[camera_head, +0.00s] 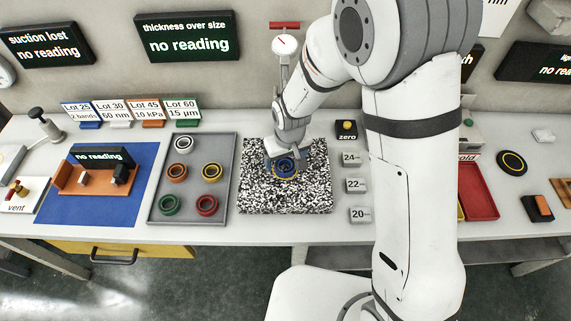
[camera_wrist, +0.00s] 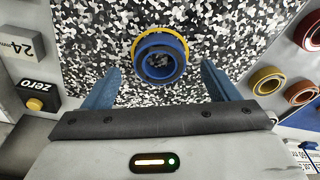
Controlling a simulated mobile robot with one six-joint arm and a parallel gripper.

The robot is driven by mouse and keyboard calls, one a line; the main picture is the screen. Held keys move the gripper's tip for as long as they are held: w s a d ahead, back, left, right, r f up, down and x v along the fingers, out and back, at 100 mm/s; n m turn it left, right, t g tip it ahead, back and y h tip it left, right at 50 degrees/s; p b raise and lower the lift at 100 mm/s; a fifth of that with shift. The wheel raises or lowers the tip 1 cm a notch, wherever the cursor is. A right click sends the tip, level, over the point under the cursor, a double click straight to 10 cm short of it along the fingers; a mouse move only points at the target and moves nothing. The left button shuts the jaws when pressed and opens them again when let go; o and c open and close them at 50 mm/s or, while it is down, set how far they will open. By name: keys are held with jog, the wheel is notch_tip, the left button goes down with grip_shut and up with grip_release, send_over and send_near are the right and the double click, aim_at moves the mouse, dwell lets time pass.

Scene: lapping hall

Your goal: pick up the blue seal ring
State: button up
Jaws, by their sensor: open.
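The blue seal ring (camera_wrist: 160,78) lies on a black-and-white speckled plate (camera_wrist: 100,30), with a yellow ring edge showing around it. In the head view the blue seal ring (camera_head: 286,173) is partly hidden by my gripper (camera_head: 285,160), which is directly over it. In the wrist view my gripper (camera_wrist: 161,70) is open, its two blue fingers on either side of the ring with a gap at each side. I cannot tell the exact height of the fingertips above the plate.
A grey tray (camera_head: 190,187) left of the plate holds several coloured rings. Number blocks (camera_head: 356,185) and the zero button (camera_head: 346,129) stand to the right. A dial gauge on a post (camera_head: 284,45) rises behind. Bare speckled surface surrounds the ring.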

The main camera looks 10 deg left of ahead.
jog(key=shift+w+a+f, duration=0.1)
jog(key=shift+w+f, duration=0.05)
jog(key=shift+f, duration=1)
jog(key=shift+c, duration=0.2)
jog(key=c, duration=1.1)
jog(key=shift+r, duration=0.1)
